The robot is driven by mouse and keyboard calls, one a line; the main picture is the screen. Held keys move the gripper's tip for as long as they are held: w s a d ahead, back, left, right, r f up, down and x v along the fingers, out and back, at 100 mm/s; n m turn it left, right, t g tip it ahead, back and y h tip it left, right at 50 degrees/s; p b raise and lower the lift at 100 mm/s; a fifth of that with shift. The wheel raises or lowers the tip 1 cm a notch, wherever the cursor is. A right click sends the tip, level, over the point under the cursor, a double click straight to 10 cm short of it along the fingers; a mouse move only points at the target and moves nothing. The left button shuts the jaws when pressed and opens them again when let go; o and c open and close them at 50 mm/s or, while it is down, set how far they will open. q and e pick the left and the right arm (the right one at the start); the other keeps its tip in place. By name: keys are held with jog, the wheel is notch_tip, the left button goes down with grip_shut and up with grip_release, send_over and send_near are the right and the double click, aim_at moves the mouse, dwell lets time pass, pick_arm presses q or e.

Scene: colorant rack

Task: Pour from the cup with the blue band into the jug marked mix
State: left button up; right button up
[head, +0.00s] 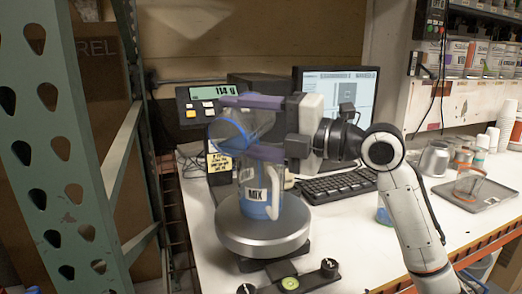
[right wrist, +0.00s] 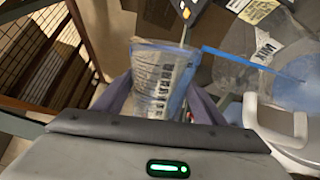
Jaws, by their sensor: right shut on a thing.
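The clear cup with the blue band (head: 228,132) is held tilted above the jug marked MIX (head: 262,207). My right gripper (head: 240,126) has its purple fingers shut on the cup's sides; the cup (right wrist: 163,78) also shows between the fingers in the right wrist view. The jug is translucent with bluish contents and a white handle, and stands upright on a round metal scale plate (head: 262,243). The jug (right wrist: 285,92) is beside the cup in the right wrist view. I cannot make out a stream or the liquid left in the cup. My left gripper is out of view.
A scale display (head: 212,100) shows a reading in grams. A monitor (head: 330,90) and keyboard (head: 335,187) stand behind. A clear cup with an orange band (head: 467,180) stands on a tray (head: 491,198) at right. A green perforated post (head: 55,150) rises at left.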

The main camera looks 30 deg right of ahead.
jog(key=shift+w+d+r+m, duration=0.15)
jog(key=shift+d+m, duration=0.15)
dwell(0.5)
jog(key=shift+w+d+f+m, duration=0.1)
jog(key=shift+d+f+m, duration=0.15)
jog(key=shift+m, duration=0.45)
dwell(0.9)
